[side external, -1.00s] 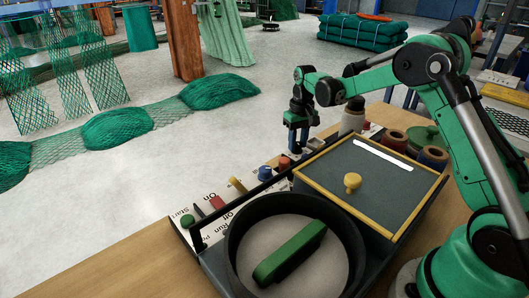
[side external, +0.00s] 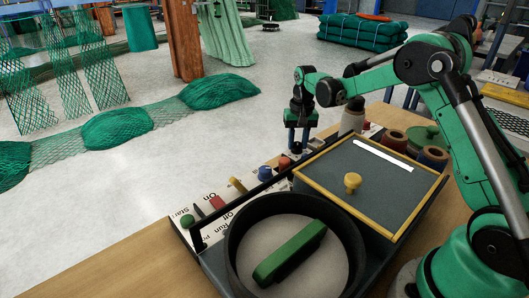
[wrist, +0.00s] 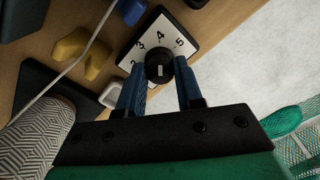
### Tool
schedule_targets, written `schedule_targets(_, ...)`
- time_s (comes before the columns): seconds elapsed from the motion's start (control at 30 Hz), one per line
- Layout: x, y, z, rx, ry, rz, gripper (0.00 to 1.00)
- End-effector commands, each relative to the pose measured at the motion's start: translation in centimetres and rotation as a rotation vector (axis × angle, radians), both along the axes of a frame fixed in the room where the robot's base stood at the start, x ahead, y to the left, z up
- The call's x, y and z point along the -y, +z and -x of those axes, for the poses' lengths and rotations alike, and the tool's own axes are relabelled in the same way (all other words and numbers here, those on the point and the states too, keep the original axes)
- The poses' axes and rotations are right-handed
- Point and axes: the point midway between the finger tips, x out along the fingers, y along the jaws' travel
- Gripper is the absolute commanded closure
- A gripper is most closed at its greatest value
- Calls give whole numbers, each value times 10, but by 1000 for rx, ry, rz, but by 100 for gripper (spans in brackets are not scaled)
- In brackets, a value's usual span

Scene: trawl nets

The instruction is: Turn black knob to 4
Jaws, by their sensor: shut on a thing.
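The black knob (wrist: 158,66) shows in the wrist view on a white dial plate (wrist: 183,34) with the numbers 2, 3, 4 and 5 readable. A small white mark shows on the knob's face; I cannot tell for sure which number it lines up with. The 4 is just above the knob in the picture. My gripper (wrist: 161,76) is shut on the knob, with one blue finger at each side. In the side view my gripper (side external: 297,148) points down at the far end of the control panel, and the knob is hidden there.
The panel (side external: 208,208) also carries a blue knob (side external: 265,172), a red knob (side external: 284,162) and a yellow lever (side external: 237,184). A dark round pan (side external: 355,240) and a yellow-edged board (side external: 330,175) stand close by. A pale cone (side external: 352,120) stands just right of my gripper.

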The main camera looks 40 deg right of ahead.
Motion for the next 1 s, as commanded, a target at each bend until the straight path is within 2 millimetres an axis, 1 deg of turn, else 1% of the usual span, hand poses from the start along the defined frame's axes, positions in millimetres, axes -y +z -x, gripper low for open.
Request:
schedule_targets(0.17,0,0,-1,5,1,1,100)
schedule_targets(0.2,0,0,-1,5,1,1,64)
schedule_targets(0.3,0,0,-1,4,1,1,38)
schedule_targets(0.57,0,0,0,2,2,0,38)
schedule_targets(0.63,0,3,0,2,2,0,38)
schedule_targets(0.73,1,15,0,2,2,0,38)
schedule_targets(0.9,1,41,0,2,1,0,38)
schedule_targets(1.0,1,51,0,3,1,1,38)
